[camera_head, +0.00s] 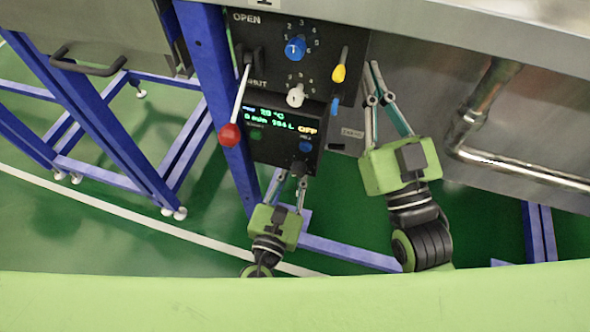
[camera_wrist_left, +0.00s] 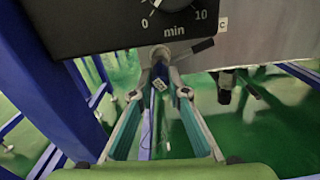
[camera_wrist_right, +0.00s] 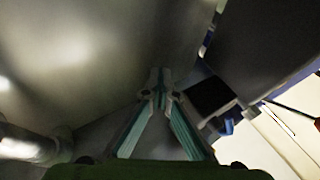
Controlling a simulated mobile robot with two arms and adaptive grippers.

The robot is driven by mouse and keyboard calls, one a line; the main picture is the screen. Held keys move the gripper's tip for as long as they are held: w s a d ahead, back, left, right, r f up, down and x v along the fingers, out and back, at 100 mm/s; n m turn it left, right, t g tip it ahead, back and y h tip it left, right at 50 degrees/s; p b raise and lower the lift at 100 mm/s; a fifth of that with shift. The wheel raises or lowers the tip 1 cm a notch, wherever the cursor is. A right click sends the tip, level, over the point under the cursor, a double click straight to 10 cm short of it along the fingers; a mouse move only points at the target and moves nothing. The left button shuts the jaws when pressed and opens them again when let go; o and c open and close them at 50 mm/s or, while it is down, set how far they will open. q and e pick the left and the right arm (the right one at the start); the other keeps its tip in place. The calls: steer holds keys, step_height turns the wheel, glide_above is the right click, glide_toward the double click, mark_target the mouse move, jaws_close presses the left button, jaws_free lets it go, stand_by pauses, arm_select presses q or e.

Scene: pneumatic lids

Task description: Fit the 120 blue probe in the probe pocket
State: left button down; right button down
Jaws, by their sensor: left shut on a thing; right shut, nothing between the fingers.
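My left gripper (camera_head: 299,172) is just below the lower edge of the black control panel (camera_head: 262,90). In the left wrist view its fingers (camera_wrist_left: 161,62) are shut on a small grey part under the panel; small white tags (camera_wrist_left: 159,85) show there. I cannot tell whether this part is the probe. A small blue piece (camera_head: 335,104) shows at the panel's right edge, below a yellow handle (camera_head: 339,73). My right gripper (camera_head: 373,75) is shut and empty, right of the panel and close to the steel wall; its fingertips also show together in the right wrist view (camera_wrist_right: 161,80). I cannot make out the pocket.
A lever with a red ball (camera_head: 230,134) sticks out at the panel's left. A blue knob (camera_head: 295,48) and a white knob (camera_head: 295,96) stand out from the panel. A bent steel pipe (camera_head: 466,122) runs along the right. Blue frame legs (camera_head: 222,100) stand at the left.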

arm_select(q)
steer(key=shift+w, duration=0.2)
arm_select(e)
steer(key=shift+w+f, duration=0.1)
steer(key=shift+f, duration=0.05)
arm_select(q)
steer(key=shift+w+d, duration=0.25)
steer(key=shift+w, duration=0.25)
arm_select(e)
steer(key=shift+w+f+g+h, duration=0.15)
steer(key=shift+f+g+h, duration=0.15)
steer(key=shift+f, duration=0.3)
arm_select(q)
steer(key=shift+w, duration=0.1)
arm_select(e)
steer(key=shift+f, duration=0.1)
arm_select(q)
steer(key=c, duration=1.9)
jaws_free()
arm_select(e)
steer(key=shift+f, duration=0.15)
